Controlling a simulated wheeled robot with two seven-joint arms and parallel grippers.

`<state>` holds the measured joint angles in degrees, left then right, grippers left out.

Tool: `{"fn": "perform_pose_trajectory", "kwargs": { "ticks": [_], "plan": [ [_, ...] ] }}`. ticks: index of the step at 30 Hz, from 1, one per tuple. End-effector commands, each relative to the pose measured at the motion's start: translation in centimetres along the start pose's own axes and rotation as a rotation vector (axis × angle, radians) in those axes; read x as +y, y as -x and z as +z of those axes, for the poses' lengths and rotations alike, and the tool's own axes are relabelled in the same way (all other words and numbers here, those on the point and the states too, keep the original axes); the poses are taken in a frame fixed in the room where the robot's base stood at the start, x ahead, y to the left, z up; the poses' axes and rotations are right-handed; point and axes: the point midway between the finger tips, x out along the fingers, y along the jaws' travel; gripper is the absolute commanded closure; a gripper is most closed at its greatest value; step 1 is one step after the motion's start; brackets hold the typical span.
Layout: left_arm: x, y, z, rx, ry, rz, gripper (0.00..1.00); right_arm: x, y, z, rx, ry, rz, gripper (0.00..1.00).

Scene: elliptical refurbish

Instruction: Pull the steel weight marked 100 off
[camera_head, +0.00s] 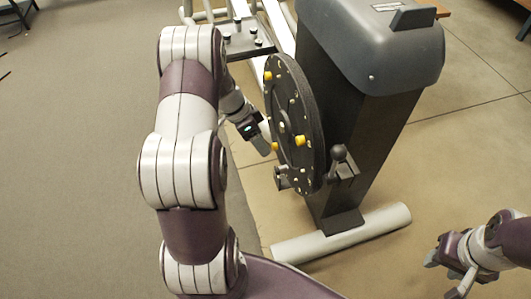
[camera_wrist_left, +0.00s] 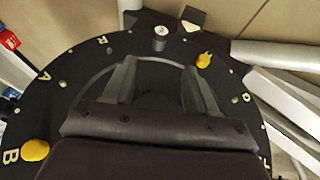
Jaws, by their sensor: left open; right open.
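A dark round disc (camera_head: 308,125) with yellow knobs and pale markings stands upright on the side of a grey machine. In the left wrist view the disc (camera_wrist_left: 60,95) fills most of the picture, with letters along its rim. A small silver-topped cylinder (camera_wrist_left: 160,36) sits near the disc's edge, beyond my fingertips; its marking is too small to read, so I cannot tell if it is the 100 weight. My left gripper (camera_head: 262,143) is open and empty in front of the disc's face; its two fingers (camera_wrist_left: 160,82) show apart. My right gripper (camera_head: 449,268) is open at the lower right, away from the machine.
The machine's dark column (camera_head: 375,140) stands behind the disc on a pale tubular foot (camera_head: 345,235). A lever with a ball knob (camera_head: 338,153) sticks out right of the disc. A frame with dark pegs (camera_head: 248,40) lies behind.

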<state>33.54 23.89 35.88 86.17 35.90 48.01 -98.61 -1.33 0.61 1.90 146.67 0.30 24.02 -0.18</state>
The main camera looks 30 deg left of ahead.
Motion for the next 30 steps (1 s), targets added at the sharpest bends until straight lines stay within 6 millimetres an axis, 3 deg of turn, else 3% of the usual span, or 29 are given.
{"fn": "perform_pose_trajectory", "kwargs": {
  "ticks": [9, 15, 27, 30],
  "plan": [
    [-0.1, -7.8, 0.3, -0.003, -0.003, 0.001, 0.43, 0.0, -4.6, 0.6, 0.000, 0.000, 0.000, 0.57],
    [0.0, -11.1, 0.1, -0.003, -0.001, 0.000, 0.43, 0.0, -6.4, 0.8, 0.000, 0.000, 0.000, 0.57],
    [0.1, -11.8, -0.1, -0.002, -0.001, -0.001, 0.43, 0.0, -6.6, 0.8, 0.000, 0.000, 0.000, 0.57],
    [0.1, -11.8, -0.1, -0.002, -0.001, -0.001, 0.76, 0.0, -6.6, 0.8, 0.000, 0.000, 0.000, 0.57]
  ]
}}
